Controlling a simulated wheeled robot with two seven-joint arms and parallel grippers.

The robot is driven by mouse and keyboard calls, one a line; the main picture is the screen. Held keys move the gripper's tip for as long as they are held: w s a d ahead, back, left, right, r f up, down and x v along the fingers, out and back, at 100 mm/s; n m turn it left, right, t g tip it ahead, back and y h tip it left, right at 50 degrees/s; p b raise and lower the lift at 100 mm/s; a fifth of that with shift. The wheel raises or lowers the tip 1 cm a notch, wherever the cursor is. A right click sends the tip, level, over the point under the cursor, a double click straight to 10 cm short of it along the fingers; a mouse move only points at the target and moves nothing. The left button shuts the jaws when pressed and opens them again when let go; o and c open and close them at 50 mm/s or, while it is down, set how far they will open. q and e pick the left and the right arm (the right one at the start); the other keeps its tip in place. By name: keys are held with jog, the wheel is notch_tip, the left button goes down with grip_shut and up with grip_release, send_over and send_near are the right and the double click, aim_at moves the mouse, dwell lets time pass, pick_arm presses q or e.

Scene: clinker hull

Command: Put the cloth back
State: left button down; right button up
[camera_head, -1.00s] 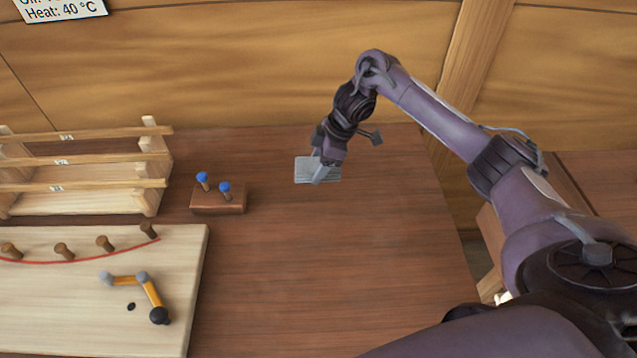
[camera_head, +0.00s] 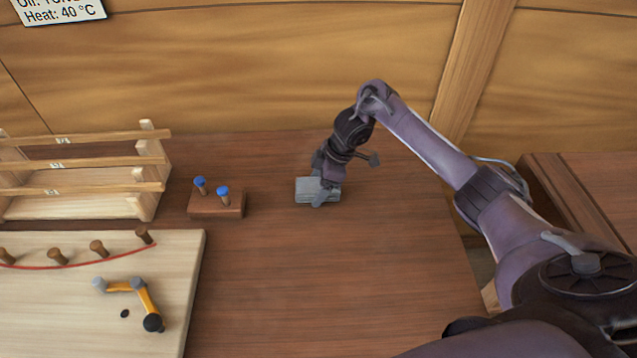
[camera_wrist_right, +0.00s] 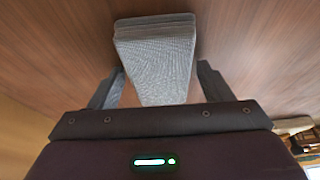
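The cloth (camera_head: 304,187) is a grey folded pad on or just above the brown table, right of the small peg block; I cannot tell whether it touches the wood. My right gripper (camera_head: 322,198) comes down over it from the upper right, one finger in front of the cloth. My left gripper is not in view.
A small block with two blue-topped pegs (camera_head: 217,206) stands left of the cloth. A wooden rack (camera_head: 85,205) is at the back left, and a pale board (camera_head: 60,320) with pegs and a yellow linkage is at the front left. The table's middle and front (camera_head: 330,290) are clear.

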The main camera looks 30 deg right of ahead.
jog(key=shift+o, duration=0.4)
jog(key=shift+r, duration=0.1)
jog(key=shift+d+r, duration=0.1)
jog(key=shift+r, duration=0.2)
jog(key=p+v, duration=0.3)
jog(key=v, duration=0.8)
jog(key=shift+r, duration=0.2)
jog(key=shift+d, duration=0.1)
